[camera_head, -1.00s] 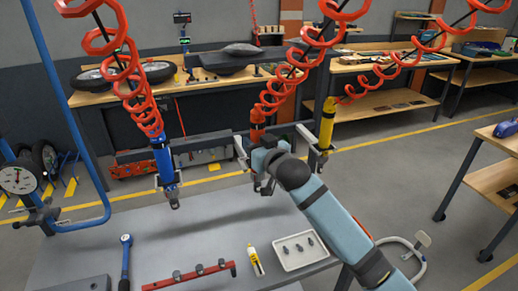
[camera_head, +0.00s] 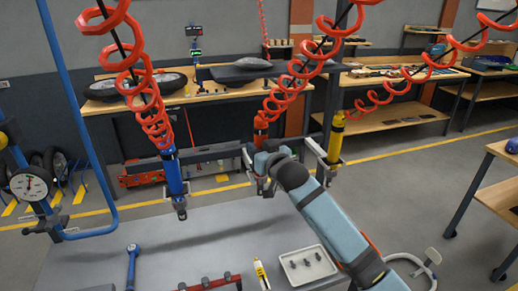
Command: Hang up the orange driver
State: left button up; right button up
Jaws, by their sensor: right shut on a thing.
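The orange driver (camera_head: 261,128) hangs upright on a red coiled hose at the middle of the head view. My right gripper (camera_head: 264,184) is shut on its lower part, and the gripper and wrist hide much of it. A grey holder bracket (camera_head: 247,159) is just left of the driver; I cannot tell whether they touch. The blue driver (camera_head: 173,172) hangs to the left. The yellow driver (camera_head: 336,136) is upright at another grey bracket (camera_head: 314,149) to the right. My left gripper is not in view.
The grey table (camera_head: 215,235) carries a blue torque wrench (camera_head: 132,265), a red rack (camera_head: 210,284), a yellow tube (camera_head: 261,274) and a white tray (camera_head: 291,273) with small parts. A dial gauge (camera_head: 29,186) is at left. Red coiled hoses (camera_head: 290,85) hang overhead.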

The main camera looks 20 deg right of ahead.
jog(key=shift+s+p, duration=0.1)
jog(key=shift+p, duration=0.2)
dwell(0.4)
jog(key=shift+f+b, duration=0.4)
jog(key=shift+f, duration=0.65)
dwell(0.5)
jog(key=shift+p, duration=0.3)
dwell(0.5)
jog(key=shift+f, duration=0.3)
dwell(0.7)
jog(key=o, duration=1.2)
jog(key=shift+o, duration=0.2)
jog(key=shift+s+f, duration=0.1)
jog(key=shift+f, duration=0.05)
jog(key=b+v, duration=0.2)
jog(key=v, duration=1.1)
jog(key=shift+s+d+r+b, duration=0.2)
jog(key=shift+s+b, duration=0.1)
jog(key=shift+b, duration=0.05)
